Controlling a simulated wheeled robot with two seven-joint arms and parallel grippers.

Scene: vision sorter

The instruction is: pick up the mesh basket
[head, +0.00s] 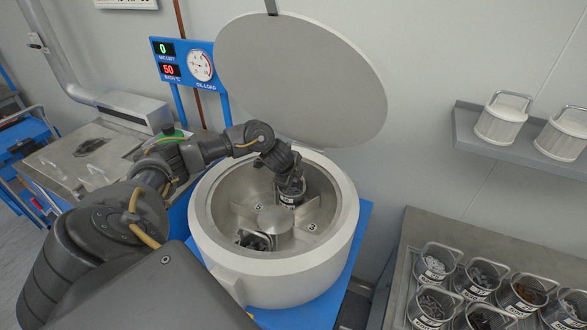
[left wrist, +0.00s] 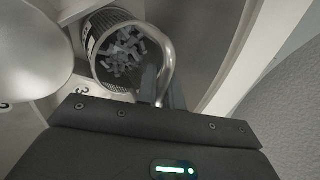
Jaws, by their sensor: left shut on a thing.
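The mesh basket (head: 289,198) is inside the white round drum, at its back right. My left gripper (head: 289,182) reaches over the drum's rim from the left and is just above it. In the left wrist view the basket (left wrist: 105,35) is full of small grey pieces, and its bent-metal handle (left wrist: 168,45) runs up to the fingers. My left gripper (left wrist: 163,92) is shut on this handle. The basket's lower part is hidden, so I cannot tell whether it touches the drum floor. My right gripper is in neither view.
The drum (head: 277,267) has a central hub (head: 275,222) and numbered places; another dark basket (head: 254,241) sits at its front. The round lid (head: 300,75) stands open behind. Several filled baskets (head: 433,263) stand at right, below a shelf (head: 485,138) with white baskets.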

